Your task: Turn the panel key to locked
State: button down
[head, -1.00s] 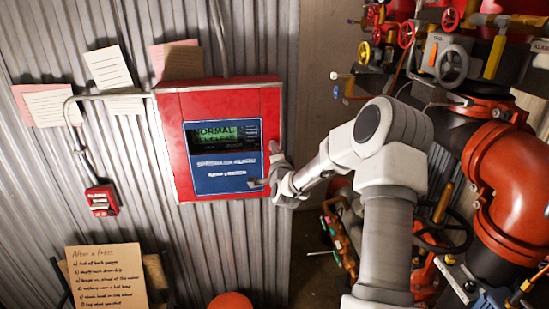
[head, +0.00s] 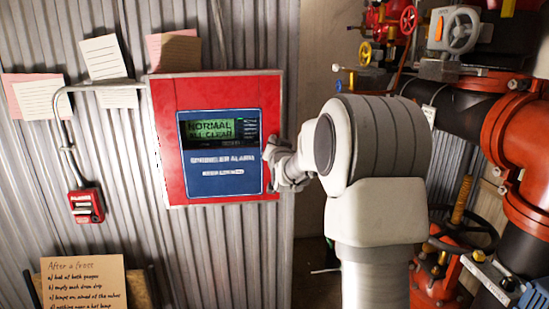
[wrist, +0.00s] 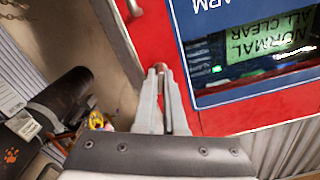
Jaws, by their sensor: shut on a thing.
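The red alarm panel (head: 165,140) hangs on the corrugated wall, with a blue face (head: 222,178) and a green display (head: 210,130) reading NORMAL ALL CLEAR. My gripper (head: 268,155) is at the panel's right margin, beside the blue face. In the wrist view the panel appears upside down, and my gripper (wrist: 162,70) points at its red margin, fingers close together. They are shut on a thin thing, apparently the panel key, which the fingers mostly hide. The lock and the key's angle cannot be made out.
A red call box (head: 86,206) and pinned notes (head: 103,57) are on the wall at left. A lettered board (head: 85,280) stands at lower left.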

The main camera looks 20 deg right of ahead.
jog(key=shift+n+b, duration=2.25)
jog(key=shift+n, duration=0.05)
jog(key=c, duration=1)
grip_release()
jog(key=v, duration=1.7)
jog(key=shift+s+r+b, duration=0.2)
jog(key=shift+s+b, duration=0.05)
jog(key=shift+b, duration=0.1)
